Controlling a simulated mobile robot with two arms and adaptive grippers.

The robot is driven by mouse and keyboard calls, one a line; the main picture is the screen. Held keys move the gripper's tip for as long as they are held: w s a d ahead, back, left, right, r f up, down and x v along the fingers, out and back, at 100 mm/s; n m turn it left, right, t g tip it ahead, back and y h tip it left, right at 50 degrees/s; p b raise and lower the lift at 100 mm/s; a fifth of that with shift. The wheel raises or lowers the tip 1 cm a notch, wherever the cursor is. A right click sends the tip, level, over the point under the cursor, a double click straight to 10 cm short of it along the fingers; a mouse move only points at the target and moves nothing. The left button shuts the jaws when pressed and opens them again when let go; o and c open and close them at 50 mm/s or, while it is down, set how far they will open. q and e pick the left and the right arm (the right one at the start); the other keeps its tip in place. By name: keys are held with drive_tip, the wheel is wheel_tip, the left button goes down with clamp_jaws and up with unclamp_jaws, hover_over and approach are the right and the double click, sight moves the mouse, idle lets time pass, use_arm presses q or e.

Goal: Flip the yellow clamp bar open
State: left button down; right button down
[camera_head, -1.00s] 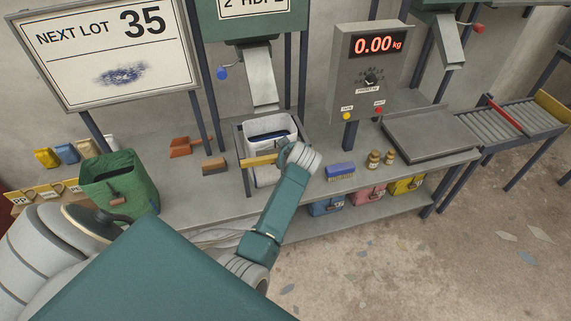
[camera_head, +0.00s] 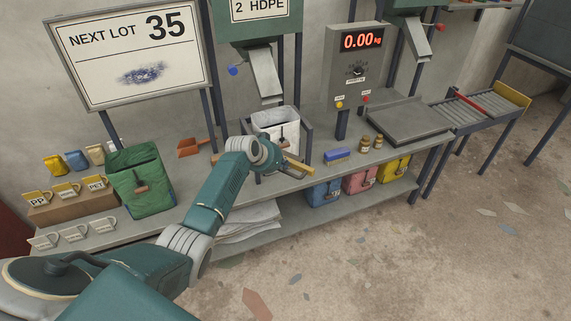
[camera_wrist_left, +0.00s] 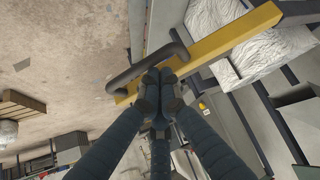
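The yellow clamp bar (camera_head: 299,167) sticks out at the front right of the metal bin frame (camera_head: 307,138), angled toward the table's front edge. My left wrist covers its left part. In the left wrist view the bar (camera_wrist_left: 228,38) runs diagonally, with a dark handle (camera_wrist_left: 133,73) along its near end. My left gripper (camera_wrist_left: 160,78) has its fingertips together right at the handle, overlapping it; whether they pinch it I cannot tell. A white bag (camera_head: 283,121) lines the bin. My right gripper is not in view.
A green bag (camera_head: 140,182) stands left of my arm. A blue brush (camera_head: 337,154), small jars (camera_head: 365,143) and a scale plate (camera_head: 408,121) are to the right. A chute (camera_head: 264,75) hangs above the bin. Floor in front is open.

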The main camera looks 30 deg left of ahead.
use_arm(q)
drive_tip(key=s+a+m+g+h+b, duration=0.1)
drive_tip(key=s+a+m+h+b, duration=0.3)
drive_tip(key=s+a+m+b, duration=0.2)
drive_tip(key=s+a+b, duration=0.2)
drive_tip(key=b, duration=0.1)
drive_tip(key=shift+s+a+f+g, duration=0.15)
drive_tip(key=shift+s+a+g, duration=0.1)
drive_tip(key=shift+s+g, duration=0.15)
idle(0.4)
